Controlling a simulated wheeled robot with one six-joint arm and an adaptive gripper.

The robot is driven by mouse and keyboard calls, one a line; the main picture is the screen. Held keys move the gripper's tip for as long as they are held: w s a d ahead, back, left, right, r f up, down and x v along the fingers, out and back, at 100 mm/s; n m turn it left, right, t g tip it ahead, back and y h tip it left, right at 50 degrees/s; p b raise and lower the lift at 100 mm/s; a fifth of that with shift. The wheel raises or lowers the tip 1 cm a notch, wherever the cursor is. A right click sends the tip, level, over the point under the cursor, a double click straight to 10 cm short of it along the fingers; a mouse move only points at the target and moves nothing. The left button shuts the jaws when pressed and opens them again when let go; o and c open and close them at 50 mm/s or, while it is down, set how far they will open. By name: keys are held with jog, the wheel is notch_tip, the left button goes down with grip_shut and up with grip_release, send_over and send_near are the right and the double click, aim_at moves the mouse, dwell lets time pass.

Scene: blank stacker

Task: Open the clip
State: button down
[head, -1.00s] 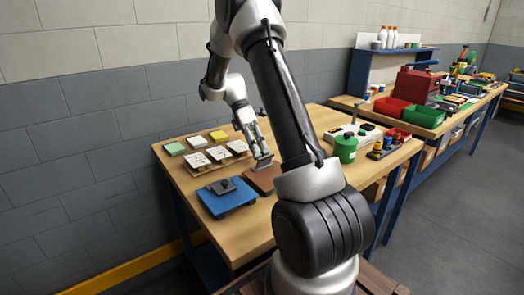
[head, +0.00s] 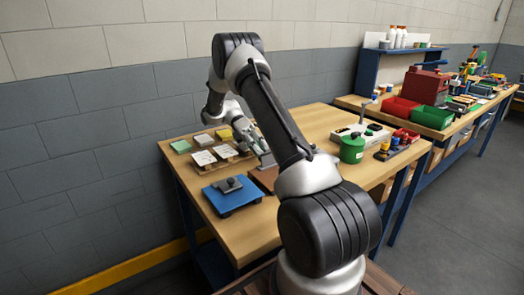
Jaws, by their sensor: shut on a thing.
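A blue plate (head: 240,198) lies near the left front of the wooden table, with a dark grey clip-like fixture (head: 228,185) on top of it. I cannot tell from this view whether the fixture is open or shut. My gripper (head: 266,160) is to the right of and behind the blue plate, low over the back of a brown board (head: 264,181). Its fingers are close together on something too small to make out, and the forearm hides part of that area.
White cards (head: 203,158) rest on a brown tray left of my gripper, with green (head: 181,146) and yellow pieces behind. A green canister (head: 352,149) and a pale box (head: 346,134) stand at the right. Bare table (head: 238,239) lies in front of the blue plate.

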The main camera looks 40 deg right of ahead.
jog(key=c, duration=1.3)
grip_release()
jog(key=shift+c, duration=0.2)
